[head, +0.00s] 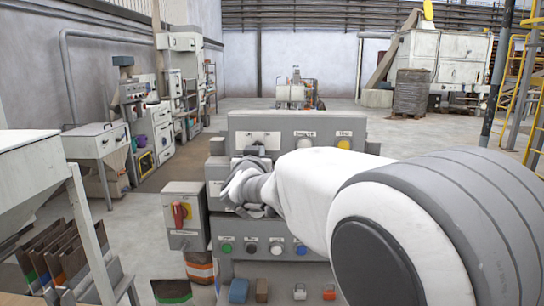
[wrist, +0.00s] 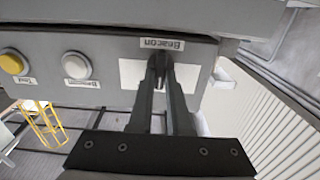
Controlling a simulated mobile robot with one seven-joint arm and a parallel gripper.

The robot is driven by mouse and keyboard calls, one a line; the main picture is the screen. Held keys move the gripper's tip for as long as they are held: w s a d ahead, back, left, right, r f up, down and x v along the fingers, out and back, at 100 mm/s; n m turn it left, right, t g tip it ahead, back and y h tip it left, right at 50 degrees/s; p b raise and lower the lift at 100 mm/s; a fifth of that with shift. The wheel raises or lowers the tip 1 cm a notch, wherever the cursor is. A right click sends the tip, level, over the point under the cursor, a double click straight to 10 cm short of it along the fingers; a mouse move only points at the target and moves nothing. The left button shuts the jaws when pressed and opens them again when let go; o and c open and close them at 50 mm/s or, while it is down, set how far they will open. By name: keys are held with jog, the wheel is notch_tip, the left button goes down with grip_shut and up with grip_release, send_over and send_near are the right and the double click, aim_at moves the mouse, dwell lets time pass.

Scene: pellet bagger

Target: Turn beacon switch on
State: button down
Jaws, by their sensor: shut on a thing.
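The beacon switch (wrist: 158,61) is a small black knob on a white plate, beside a label reading "Beacon" in the wrist view. My gripper (wrist: 157,80) has its two dark fingers at the knob and is shut on it. The fingertips cover part of the knob, so its exact setting cannot be told. In the head view my gripper is at the left part of the grey control panel (head: 236,127), and my arm hides much of the panel's lower front.
A white button (head: 303,143) and a yellow button (head: 344,145) sit to the right on the same panel. Below are several coloured buttons. Open floor lies behind the panel.

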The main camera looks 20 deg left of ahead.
jog(key=m+b, duration=0.2)
jog(key=m, duration=0.3)
jog(key=shift+d+m, duration=0.15)
jog(key=shift+m, duration=0.25)
dwell(0.4)
jog(key=c, duration=0.9)
grip_release()
jog(key=shift+o, duration=0.2)
jog(key=v, duration=1.7)
jog(key=shift+s+b, duration=0.25)
jog(key=shift+b, duration=0.05)
